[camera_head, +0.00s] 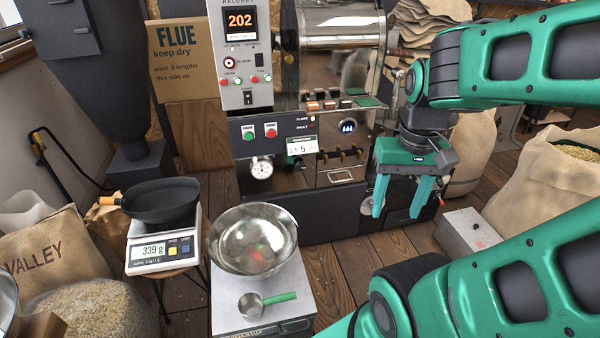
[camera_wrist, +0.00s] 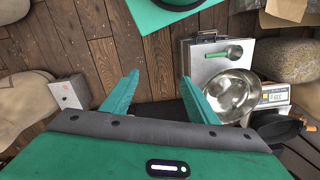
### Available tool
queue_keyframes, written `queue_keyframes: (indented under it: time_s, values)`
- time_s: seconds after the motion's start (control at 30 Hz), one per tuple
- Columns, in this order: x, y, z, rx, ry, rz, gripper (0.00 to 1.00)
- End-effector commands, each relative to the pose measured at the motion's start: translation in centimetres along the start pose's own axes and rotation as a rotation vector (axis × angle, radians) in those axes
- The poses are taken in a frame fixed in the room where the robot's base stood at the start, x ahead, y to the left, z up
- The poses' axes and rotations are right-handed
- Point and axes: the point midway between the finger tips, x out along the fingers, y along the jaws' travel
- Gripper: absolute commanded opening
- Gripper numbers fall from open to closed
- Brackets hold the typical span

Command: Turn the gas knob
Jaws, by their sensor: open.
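The roaster's front panel (camera_head: 338,180) stands in the middle of the head view. I cannot tell for sure which part is the gas knob. My gripper (camera_head: 397,212) hangs at the panel's right side, fingers pointing down, open and empty. It is to the right of the brass knobs and lower, apart from them.
A cart holds a steel bowl (camera_head: 254,240) and a green-handled scoop (camera_head: 262,303). A dark pan (camera_head: 160,200) rests on a scale (camera_head: 150,252) at left. A grey box (camera_head: 467,232) and sacks (camera_head: 545,185) stand at right. Wooden floor (camera_head: 362,262) lies clear in front of the roaster.

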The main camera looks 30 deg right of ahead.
Motion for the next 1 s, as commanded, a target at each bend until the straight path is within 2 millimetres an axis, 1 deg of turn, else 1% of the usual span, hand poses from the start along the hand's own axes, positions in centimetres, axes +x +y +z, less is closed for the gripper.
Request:
queue_keyframes:
  time_s: [0.07, 0.17, 0.2, 0.27, 0.3, 0.37, 0.4, 0.47, 0.5, 0.7, 0.77, 0.8, 0.9, 1.0]
  values:
    - [0.2, 0.1, -1.7, 0.000, 0.026, 0.011, 0.53]
    - [0.8, 0.2, -5.5, -0.001, 0.083, 0.035, 0.53]
    - [1.1, 0.1, -7.3, -0.004, 0.114, 0.047, 0.53]
    - [1.7, -0.1, -10.3, -0.010, 0.167, 0.064, 0.53]
    - [2.1, -0.3, -12.4, -0.016, 0.203, 0.075, 0.53]
    - [2.8, -0.7, -15.4, -0.027, 0.257, 0.089, 0.53]
    - [3.3, -0.9, -17.4, -0.034, 0.293, 0.098, 0.53]
    - [4.0, -1.3, -20.3, -0.047, 0.346, 0.109, 0.53]
    - [4.6, -1.6, -22.2, -0.056, 0.382, 0.115, 0.53]
    - [7.8, -3.7, -31.1, -0.109, 0.557, 0.134, 0.53]
    - [8.9, -4.5, -33.5, -0.127, 0.609, 0.135, 0.53]
    - [9.7, -5.1, -35.0, -0.139, 0.644, 0.134, 0.53]
    - [11.7, -6.5, -38.5, -0.168, 0.730, 0.129, 0.53]
    - [13.8, -7.9, -41.6, -0.195, 0.816, 0.118, 0.53]
